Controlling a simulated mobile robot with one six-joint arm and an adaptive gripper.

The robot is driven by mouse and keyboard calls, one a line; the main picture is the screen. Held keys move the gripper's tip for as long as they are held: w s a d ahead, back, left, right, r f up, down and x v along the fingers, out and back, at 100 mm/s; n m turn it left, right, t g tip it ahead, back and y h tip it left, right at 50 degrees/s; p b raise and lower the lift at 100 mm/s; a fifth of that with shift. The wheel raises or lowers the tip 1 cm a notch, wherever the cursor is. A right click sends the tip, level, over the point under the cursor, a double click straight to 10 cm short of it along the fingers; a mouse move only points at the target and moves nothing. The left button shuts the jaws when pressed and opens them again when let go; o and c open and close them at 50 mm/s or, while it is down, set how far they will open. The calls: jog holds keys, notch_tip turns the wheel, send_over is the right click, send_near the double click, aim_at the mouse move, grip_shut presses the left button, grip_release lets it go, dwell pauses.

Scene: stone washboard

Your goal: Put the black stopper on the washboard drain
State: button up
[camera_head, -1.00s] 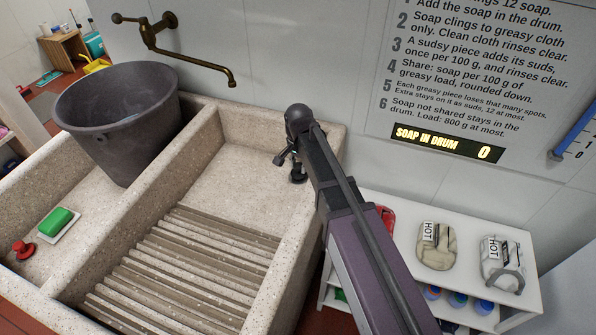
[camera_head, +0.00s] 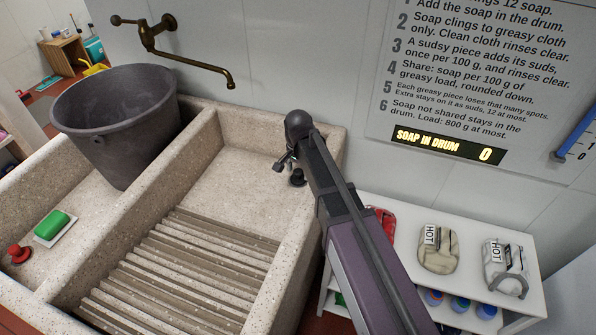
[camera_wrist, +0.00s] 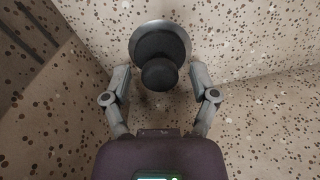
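The black stopper (camera_wrist: 159,73) is in the wrist view, with its round knob toward me. It lies over the grey metal ring of the drain (camera_wrist: 160,25), which shows around its far side; I cannot tell whether it sits fully flat. My gripper (camera_wrist: 160,84) is open, with one finger on each side of the knob and gaps between. In the head view, my gripper (camera_head: 287,162) is at the back right of the washboard basin (camera_head: 232,180), just above the stopper (camera_head: 297,179), which my arm partly hides.
A dark bucket (camera_head: 118,125) stands in the left basin. Green soap (camera_head: 52,224) and a red stopper (camera_head: 18,254) lie at the left. A brass tap (camera_head: 190,55) is on the wall. A white shelf (camera_head: 470,275) with cloths stands at the right. Basin walls flank my gripper.

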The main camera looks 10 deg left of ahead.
aim_at(299, 171)
jog(key=shift+r, duration=0.25)
notch_tip(299, 171, up, 12)
jog(key=p, duration=1.2)
jog(key=shift+f, duration=0.1)
dwell(0.4)
jog(key=shift+d, duration=0.1)
dwell(0.3)
